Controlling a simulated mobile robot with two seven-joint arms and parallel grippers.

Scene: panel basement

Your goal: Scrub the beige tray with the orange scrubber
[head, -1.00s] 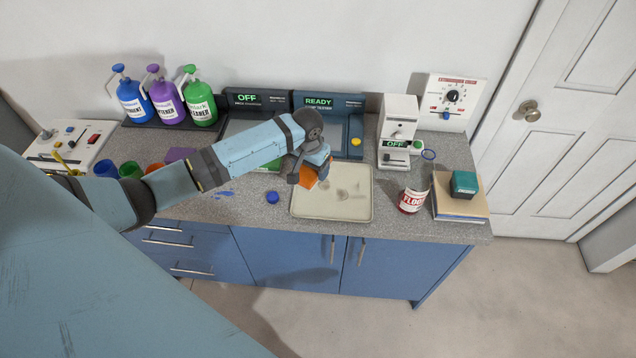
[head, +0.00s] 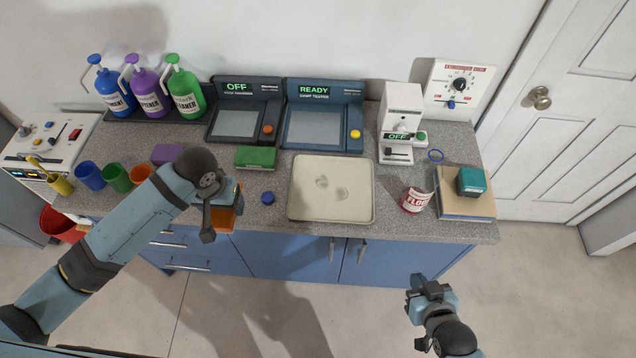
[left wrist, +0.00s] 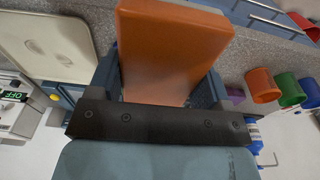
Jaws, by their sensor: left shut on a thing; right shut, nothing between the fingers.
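The beige tray (head: 300,207) lies flat on the grey counter, with two pale smudges (head: 332,188) in its middle. My left gripper (head: 226,208) is shut on the orange scrubber (head: 222,219), at the counter's front edge to the left of the tray and apart from it. In the left wrist view the orange scrubber (left wrist: 172,50) fills the space between the fingers, and the beige tray (left wrist: 75,30) shows at the upper left. My right gripper (head: 427,288) is shut and empty, in front of the cabinets at the lower right.
A green block (head: 256,157) and a blue cap (head: 268,198) lie left of the tray. Several cups, bottles and panel devices line the left and back.

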